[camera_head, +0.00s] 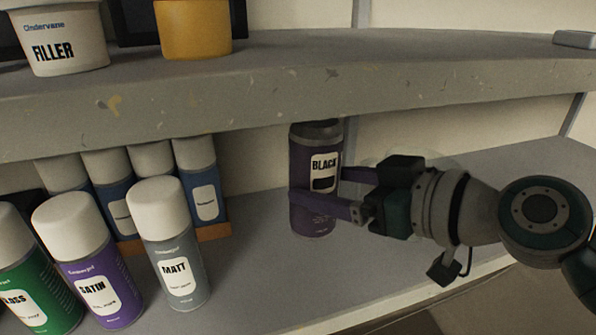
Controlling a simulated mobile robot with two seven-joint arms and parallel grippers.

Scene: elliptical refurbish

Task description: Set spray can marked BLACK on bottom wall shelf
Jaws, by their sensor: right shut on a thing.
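The spray can marked BLACK (318,160) is dark purple with a white label. It stands upright over the lower shelf (260,270), below the front edge of the upper shelf, and its top is close to that edge. My right gripper (318,195) comes in from the right and is shut on the can, with a finger across its front. Whether the can's base touches the shelf I cannot tell for certain. My left gripper is not in view.
The upper shelf (300,80) holds a FILLER tub (62,40) and an orange tub (193,28). On the lower shelf's left stand MATT (170,250), SATIN (90,265) and green (30,275) cans, with several blue cans (203,185) behind. The lower shelf's far right looks clear.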

